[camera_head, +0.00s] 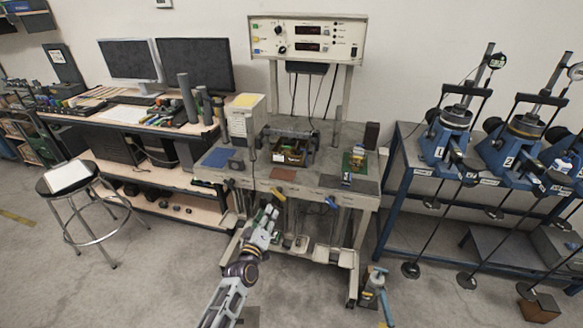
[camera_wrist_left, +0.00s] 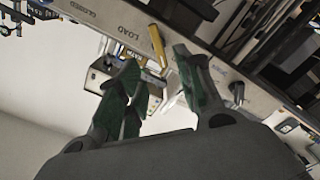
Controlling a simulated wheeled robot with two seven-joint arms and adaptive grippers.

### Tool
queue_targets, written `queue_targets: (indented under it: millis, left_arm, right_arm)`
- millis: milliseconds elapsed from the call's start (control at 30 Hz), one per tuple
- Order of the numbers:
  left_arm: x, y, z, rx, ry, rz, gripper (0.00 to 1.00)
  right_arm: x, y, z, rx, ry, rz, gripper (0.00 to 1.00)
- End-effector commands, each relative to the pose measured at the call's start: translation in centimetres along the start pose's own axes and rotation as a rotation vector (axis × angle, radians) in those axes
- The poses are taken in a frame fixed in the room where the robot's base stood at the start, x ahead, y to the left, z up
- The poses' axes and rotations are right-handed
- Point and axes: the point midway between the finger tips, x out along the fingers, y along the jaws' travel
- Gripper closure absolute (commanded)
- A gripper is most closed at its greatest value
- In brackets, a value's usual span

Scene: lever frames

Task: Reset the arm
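My left gripper (camera_head: 266,215) is in front of the middle bench, below its front edge. In the left wrist view its green-padded fingers (camera_wrist_left: 158,72) are spread apart, with nothing held between them. A yellow lever (camera_head: 278,194) is on the bench front, just above the gripper in the head view. In the wrist view the yellow lever (camera_wrist_left: 157,45) shows beyond the fingertips, near a "LOAD" label; it looks apart from them. A blue lever (camera_head: 331,202) is further right on the bench front. My right gripper is not in view.
The middle bench (camera_head: 325,182) carries small boxes and a control panel (camera_head: 307,38). A blue stand (camera_head: 400,190) with several lever devices is at right. A desk with monitors (camera_head: 130,60) and a stool (camera_head: 66,178) are at left. Floor at front left is clear.

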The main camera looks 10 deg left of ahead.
Motion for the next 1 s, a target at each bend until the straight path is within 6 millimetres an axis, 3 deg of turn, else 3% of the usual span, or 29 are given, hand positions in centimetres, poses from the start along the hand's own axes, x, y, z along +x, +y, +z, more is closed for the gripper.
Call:
queue_targets:
  millis: [367, 667, 1000]
  left_arm:
    - [0.0, -0.3, 1.1, 0.106, -0.047, -0.01, 0.64]
    - [-1.9, -6.5, 8.5, 0.298, -0.234, -0.1, 0.64]
    - [-7.9, -16.1, 19.2, 0.481, -0.515, -0.209, 0.64]
  right_arm:
    - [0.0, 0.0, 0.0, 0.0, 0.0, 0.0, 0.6]
    - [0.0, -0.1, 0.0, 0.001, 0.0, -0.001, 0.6]
    - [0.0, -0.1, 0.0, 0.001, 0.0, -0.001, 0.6]
